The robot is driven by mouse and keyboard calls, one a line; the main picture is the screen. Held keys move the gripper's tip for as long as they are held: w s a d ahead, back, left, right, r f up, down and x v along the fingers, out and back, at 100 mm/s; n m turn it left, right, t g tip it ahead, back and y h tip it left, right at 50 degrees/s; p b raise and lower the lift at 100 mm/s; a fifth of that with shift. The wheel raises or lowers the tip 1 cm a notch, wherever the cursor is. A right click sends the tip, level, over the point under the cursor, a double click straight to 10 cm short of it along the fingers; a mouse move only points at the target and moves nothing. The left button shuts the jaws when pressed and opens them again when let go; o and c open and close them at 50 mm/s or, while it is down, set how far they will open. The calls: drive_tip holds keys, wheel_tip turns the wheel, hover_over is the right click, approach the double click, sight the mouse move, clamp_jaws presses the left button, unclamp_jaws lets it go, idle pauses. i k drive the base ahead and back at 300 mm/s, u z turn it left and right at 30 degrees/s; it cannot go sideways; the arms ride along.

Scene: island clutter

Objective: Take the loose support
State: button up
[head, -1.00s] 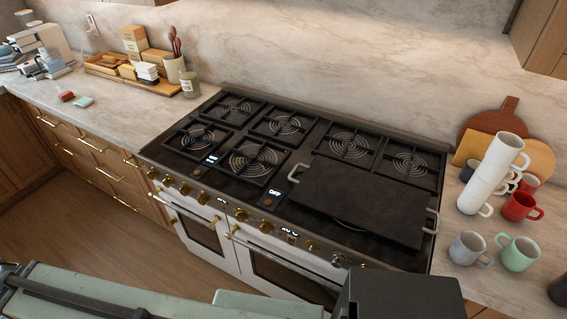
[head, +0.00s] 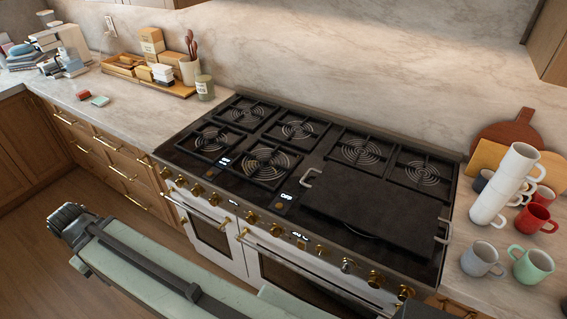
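The black cooktop (head: 315,212) carries several dark burner supports, each over a coiled ring. They include a back left support (head: 247,112), a front left one (head: 212,140), a front middle one (head: 265,165) and a far right one (head: 421,174). I cannot tell from this view which support is loose. A dark flat griddle plate (head: 375,204) with metal handles covers the front right of the cooktop. My pale green arm link crosses the lower left, in front of the range.
Stacked white mugs (head: 508,184) stand close to the cooktop's right edge, with a red mug (head: 535,218) and a green mug (head: 531,264) nearby. A wooden tray (head: 125,69) of boxes and a jar (head: 204,88) stand left. Counter between tray and cooktop is mostly clear.

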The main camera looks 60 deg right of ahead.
sight(265, 161)
drive_tip(key=z, duration=0.35)
drive_tip(key=i, duration=1)
drive_tip(key=u, duration=0.1)
